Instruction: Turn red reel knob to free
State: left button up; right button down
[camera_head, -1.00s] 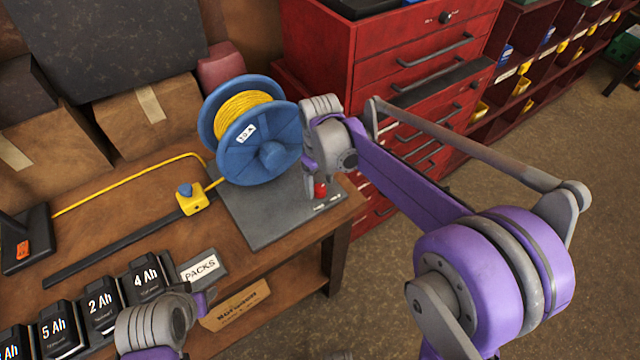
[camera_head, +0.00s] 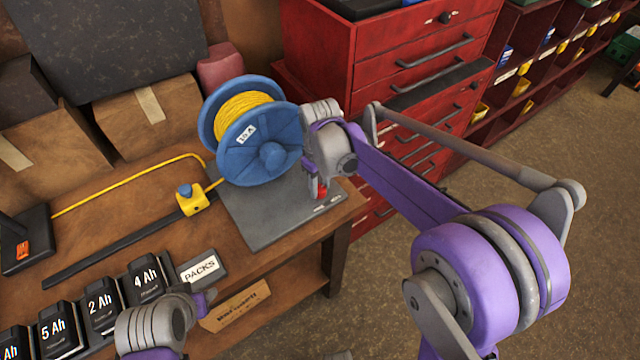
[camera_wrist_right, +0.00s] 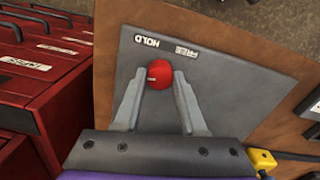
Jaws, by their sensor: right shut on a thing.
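The red reel knob (camera_wrist_right: 160,74) stands on the grey base plate (camera_wrist_right: 215,95), near the printed words HOLD (camera_wrist_right: 147,41) and FREE (camera_wrist_right: 187,50). My right gripper (camera_wrist_right: 160,78) is shut on the knob, one finger on each side of it. In the head view the knob (camera_head: 322,190) is partly hidden under my right gripper (camera_head: 318,188). The blue reel (camera_head: 262,150) with yellow cord stands on the same plate, left of my right gripper.
A yellow block (camera_head: 193,203) sits on the cord left of the plate. Battery packs (camera_head: 100,305) line the bench front beside a PACKS label (camera_head: 198,267). A red drawer cabinet (camera_head: 400,50) stands behind and right of the bench.

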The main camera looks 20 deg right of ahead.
jog(key=n, duration=0.3)
jog(key=shift+n+b, duration=0.3)
jog(key=shift+b, duration=0.05)
jog(key=n, duration=0.4)
jog(key=shift+n, duration=0.3)
jog(key=n+b, duration=0.1)
jog(key=n, duration=0.3)
jog(key=shift+n, duration=1.8)
jog(key=shift+c, duration=2.4)
grip_release()
